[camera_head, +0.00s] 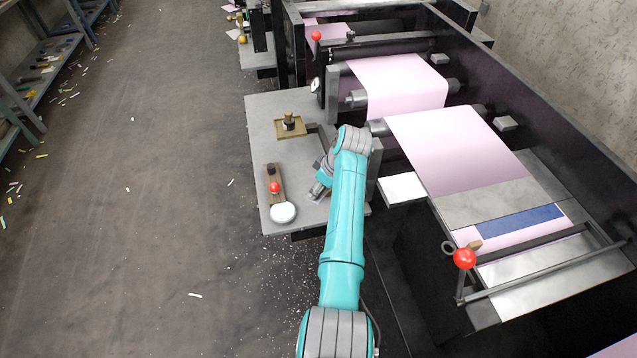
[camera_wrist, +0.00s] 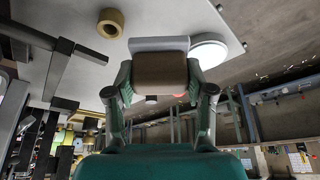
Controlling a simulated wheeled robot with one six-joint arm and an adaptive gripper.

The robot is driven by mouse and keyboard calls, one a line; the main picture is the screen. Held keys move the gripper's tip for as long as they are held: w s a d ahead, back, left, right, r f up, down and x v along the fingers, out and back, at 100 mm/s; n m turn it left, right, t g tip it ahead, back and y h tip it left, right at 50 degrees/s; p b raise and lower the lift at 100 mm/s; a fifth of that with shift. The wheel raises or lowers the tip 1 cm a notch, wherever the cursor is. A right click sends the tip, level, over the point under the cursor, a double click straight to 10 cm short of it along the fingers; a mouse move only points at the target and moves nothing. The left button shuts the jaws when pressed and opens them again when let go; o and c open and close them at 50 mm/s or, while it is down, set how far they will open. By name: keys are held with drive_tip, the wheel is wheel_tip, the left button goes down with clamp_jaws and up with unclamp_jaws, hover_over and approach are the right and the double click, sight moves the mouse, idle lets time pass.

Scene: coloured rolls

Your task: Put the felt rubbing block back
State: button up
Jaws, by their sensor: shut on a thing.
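My gripper (camera_wrist: 161,88) is shut on a brown block with a pale grey layer along one face, which looks like the felt rubbing block (camera_wrist: 160,70). The fingers grip its two ends in the wrist view. In the head view my gripper (camera_head: 320,180) is over the right part of the grey side table (camera_head: 262,140), and the arm partly hides it. I cannot tell whether the block touches the table. A brown wooden strip (camera_head: 281,201) with a red knob and a white disc (camera_head: 283,212) lies left of my gripper. The disc also shows in the wrist view (camera_wrist: 208,52).
A tan tray (camera_head: 281,133) with a brass-coloured piece (camera_head: 289,119) sits farther back on the table. The machine with pink web (camera_head: 455,145) stands right, with a red-knobbed lever (camera_head: 464,258). The floor at left is open, with scattered scraps.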

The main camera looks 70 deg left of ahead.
drive_tip(key=shift+f, duration=2.65)
drive_tip(key=shift+f, duration=0.6)
drive_tip(key=o, duration=1.3)
drive_tip(key=shift+v, duration=3.7)
